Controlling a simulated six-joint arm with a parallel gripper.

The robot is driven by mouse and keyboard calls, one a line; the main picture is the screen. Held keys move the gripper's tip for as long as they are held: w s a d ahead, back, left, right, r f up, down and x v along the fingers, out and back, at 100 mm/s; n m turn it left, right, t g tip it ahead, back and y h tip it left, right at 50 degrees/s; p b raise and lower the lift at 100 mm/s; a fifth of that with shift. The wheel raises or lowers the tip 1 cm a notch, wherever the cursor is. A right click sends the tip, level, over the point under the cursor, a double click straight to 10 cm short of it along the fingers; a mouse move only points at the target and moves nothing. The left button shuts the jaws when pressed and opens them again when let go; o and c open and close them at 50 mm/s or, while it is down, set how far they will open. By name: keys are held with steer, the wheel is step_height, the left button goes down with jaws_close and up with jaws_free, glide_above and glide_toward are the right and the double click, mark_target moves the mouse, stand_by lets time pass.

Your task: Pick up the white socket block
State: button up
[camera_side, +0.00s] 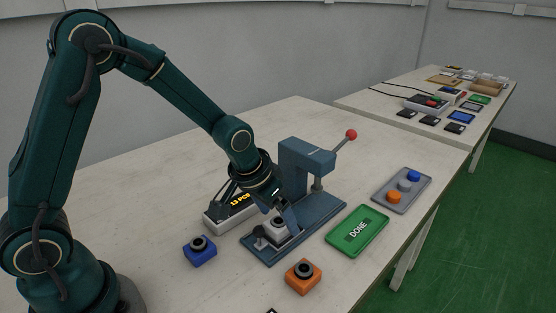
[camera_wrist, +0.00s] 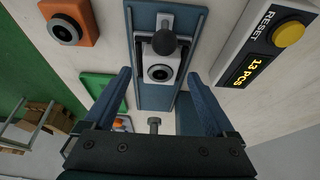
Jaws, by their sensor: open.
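The white socket block (camera_side: 274,229) sits on the blue base plate of the press (camera_side: 308,160), with a dark round socket on its top. It also shows in the wrist view (camera_wrist: 161,70), just beyond my fingertips and between their lines. A black ball knob (camera_wrist: 164,42) stands at its far side in that view. My gripper (camera_side: 277,219) is open, pointing down over the block. In the wrist view its two blue fingers (camera_wrist: 158,80) are wide apart with nothing held. I cannot tell whether the fingertips are level with the block's sides.
A blue block (camera_side: 200,252) and an orange block (camera_side: 303,279) stand nearby. The counter box (camera_side: 213,217) reading "13 PCS" is close to my gripper. A green "DONE" tray (camera_side: 343,244) and a grey tray with caps (camera_side: 402,203) lie right. The press has a red-knobbed lever (camera_side: 350,135).

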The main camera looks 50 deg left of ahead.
jaws_close()
steer(key=shift+r, duration=0.15)
